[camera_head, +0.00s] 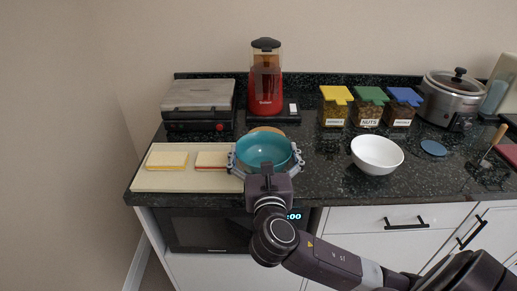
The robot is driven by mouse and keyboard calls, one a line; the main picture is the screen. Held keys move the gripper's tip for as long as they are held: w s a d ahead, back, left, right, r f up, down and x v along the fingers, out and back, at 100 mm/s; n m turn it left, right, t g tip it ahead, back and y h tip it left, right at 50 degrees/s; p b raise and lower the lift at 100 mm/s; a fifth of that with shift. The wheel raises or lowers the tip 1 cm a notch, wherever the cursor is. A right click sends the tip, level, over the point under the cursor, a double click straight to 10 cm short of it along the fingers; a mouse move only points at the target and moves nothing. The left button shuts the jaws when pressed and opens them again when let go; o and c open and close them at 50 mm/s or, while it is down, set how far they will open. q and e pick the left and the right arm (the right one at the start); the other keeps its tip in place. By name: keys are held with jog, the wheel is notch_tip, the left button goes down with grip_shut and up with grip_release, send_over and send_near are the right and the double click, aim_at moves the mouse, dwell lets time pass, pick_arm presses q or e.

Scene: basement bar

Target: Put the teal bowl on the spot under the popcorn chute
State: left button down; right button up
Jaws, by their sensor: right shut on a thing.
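The teal bowl (263,150) is upright near the counter's front edge, between the spread fingers of my right gripper (265,162), which is shut on it. I cannot tell whether the bowl touches the counter. The red popcorn maker (266,88) stands behind it against the back ledge. A tan round spot (267,130) shows just behind the bowl's far rim, in front of the popcorn maker; the bowl hides its near part. My left gripper is not in view.
A cream board (160,182) with two sandwiches (167,161) lies left of the bowl, below a sandwich press (198,105). A white bowl (377,154), several lidded jars (369,108), a blue disc (433,147) and a slow cooker (452,98) are to the right.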

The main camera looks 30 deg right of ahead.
aim_at(270, 153)
jog(key=shift+m+g+h, duration=0.3)
jog(key=shift+h, duration=0.1)
jog(key=w+d, duration=0.1)
jog(key=d, duration=0.1)
jog(key=w+d, duration=0.1)
jog(key=shift+w+d+r, duration=0.2)
jog(key=shift+w+d, duration=0.1)
jog(key=shift+d, duration=0.05)
jog(key=w+d+f, duration=0.1)
jog(key=w+d, duration=0.1)
jog(key=w, duration=0.2)
jog(key=w+d+f, duration=0.1)
jog(key=w+d, duration=0.2)
jog(key=w, duration=0.1)
jog(key=w+d+f, duration=0.1)
jog(key=w+d, duration=0.1)
jog(key=w, duration=0.2)
jog(key=shift+w+d+f, duration=0.15)
jog(key=shift+w+f, duration=0.15)
jog(key=shift+f, duration=0.1)
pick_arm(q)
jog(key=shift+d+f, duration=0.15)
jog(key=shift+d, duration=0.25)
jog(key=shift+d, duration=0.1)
pick_arm(e)
jog(key=shift+f, duration=0.15)
jog(key=o, duration=1.1)
jog(key=shift+f, duration=0.1)
jog(key=shift+o, duration=0.2)
